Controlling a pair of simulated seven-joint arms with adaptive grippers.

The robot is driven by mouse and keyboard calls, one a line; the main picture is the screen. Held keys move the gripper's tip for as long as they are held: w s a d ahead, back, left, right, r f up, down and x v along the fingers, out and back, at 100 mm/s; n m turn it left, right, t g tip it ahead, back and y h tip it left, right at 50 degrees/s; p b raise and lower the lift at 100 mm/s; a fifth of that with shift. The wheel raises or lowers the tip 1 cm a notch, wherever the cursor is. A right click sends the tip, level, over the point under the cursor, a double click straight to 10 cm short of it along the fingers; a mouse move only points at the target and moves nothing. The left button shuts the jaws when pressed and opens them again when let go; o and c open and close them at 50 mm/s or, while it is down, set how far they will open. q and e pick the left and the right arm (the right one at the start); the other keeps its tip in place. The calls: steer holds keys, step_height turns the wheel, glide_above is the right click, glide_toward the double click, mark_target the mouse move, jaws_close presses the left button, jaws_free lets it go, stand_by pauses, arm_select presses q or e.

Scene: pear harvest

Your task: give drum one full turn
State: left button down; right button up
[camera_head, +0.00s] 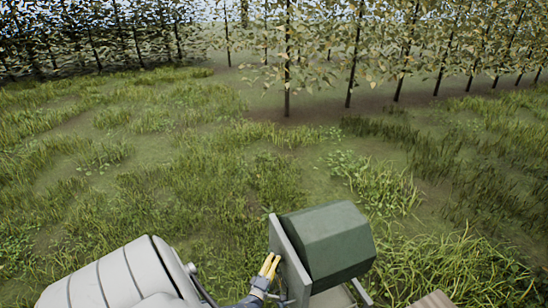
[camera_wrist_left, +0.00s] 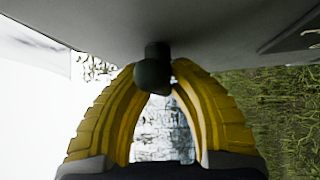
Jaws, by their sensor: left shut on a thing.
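The dark green, many-sided drum (camera_head: 330,243) sits at the lower middle right of the head view, beside an upright grey side plate (camera_head: 287,252). My left gripper (camera_head: 271,263), with yellow fingers, is at the left face of this plate. In the left wrist view its yellow fingers (camera_wrist_left: 154,75) meet around a small dark knob (camera_wrist_left: 152,72), which stands in front of a broad grey surface (camera_wrist_left: 220,35). The knob is hidden by the fingers in the head view. My right gripper is not in view.
Grassy ground (camera_head: 190,180) lies around the drum, open ahead and to the left. Rows of thin trees (camera_head: 287,60) stand at the back. A grey frame leg (camera_head: 361,291) shows below the drum, and a brown slatted thing (camera_head: 435,300) is at the bottom right edge.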

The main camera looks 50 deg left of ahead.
arm_select(q)
steer(key=shift+a+r+m+t, duration=0.1)
steer(key=shift+a+m+t, duration=0.2)
steer(key=shift+m, duration=0.1)
stand_by(1.1)
steer(key=c, duration=1.2)
jaws_free()
steer(key=shift+d, duration=0.1)
steer(key=shift+c, duration=0.2)
steer(key=shift+d, duration=0.1)
steer(key=shift+s+d+f, duration=0.2)
steer(key=shift+s, duration=0.15)
steer(key=v, duration=1.1)
steer(key=shift+o, duration=0.2)
steer(key=shift+s, duration=0.1)
